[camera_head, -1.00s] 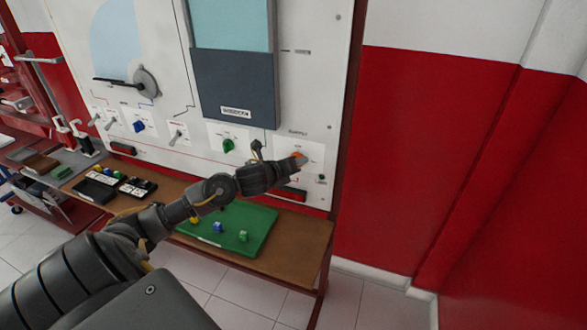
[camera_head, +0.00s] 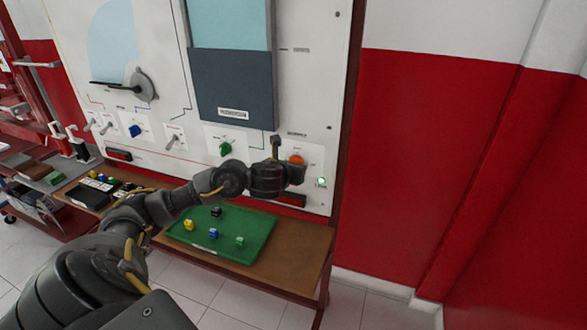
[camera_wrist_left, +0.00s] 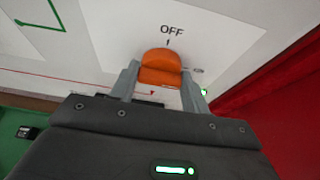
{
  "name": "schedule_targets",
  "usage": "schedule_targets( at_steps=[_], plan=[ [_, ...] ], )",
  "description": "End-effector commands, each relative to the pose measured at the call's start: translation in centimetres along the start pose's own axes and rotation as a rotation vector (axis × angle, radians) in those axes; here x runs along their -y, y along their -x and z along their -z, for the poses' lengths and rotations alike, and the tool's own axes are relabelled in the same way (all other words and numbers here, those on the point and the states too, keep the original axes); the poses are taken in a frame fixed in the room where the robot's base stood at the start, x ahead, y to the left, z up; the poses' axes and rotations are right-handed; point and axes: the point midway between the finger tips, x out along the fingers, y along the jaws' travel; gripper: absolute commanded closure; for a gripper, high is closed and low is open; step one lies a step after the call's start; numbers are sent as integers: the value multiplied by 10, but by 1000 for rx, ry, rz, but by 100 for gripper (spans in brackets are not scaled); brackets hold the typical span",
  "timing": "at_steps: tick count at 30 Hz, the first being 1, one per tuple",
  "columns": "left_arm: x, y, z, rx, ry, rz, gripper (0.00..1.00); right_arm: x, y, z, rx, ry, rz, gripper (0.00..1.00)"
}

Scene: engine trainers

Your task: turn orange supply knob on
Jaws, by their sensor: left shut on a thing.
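The orange supply knob (camera_head: 296,159) is on the lower right of the white panel. In the left wrist view the orange knob (camera_wrist_left: 160,66) sits below the printed word OFF. My left gripper (camera_head: 297,174) is at the panel just below the knob's visible part. In the wrist view my left gripper (camera_wrist_left: 160,85) has one grey finger on each side of the knob and is shut on it. The fingers and gripper body hide the knob's lower part. A small green lamp (camera_head: 321,181) beside the knob is lit brightly. My right gripper is not in view.
A green knob (camera_head: 226,149), a blue knob (camera_head: 135,131) and a large grey lever (camera_head: 143,84) are on the panel to the left. A green tray (camera_head: 255,230) with several small coloured blocks lies on the wooden shelf below. A red wall (camera_head: 440,170) stands to the right.

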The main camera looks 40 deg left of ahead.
Motion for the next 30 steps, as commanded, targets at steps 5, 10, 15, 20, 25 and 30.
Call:
schedule_targets(
  at_steps=[5, 10, 15, 20, 25, 30],
  plan=[
    [0, 0, 1, -2, -8, -2, 76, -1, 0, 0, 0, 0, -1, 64],
    [0, 0, 1, -2, -8, -2, 76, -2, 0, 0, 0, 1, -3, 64],
    [0, 0, 1, -1, -8, -2, 39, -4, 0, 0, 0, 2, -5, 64],
    [0, 0, 0, -1, -6, -2, 32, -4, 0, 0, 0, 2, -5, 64],
    [0, 1, 0, -1, -5, -1, 32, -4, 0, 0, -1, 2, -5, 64],
    [0, 16, -3, -1, -7, 0, 32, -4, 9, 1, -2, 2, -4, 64]
  ],
)
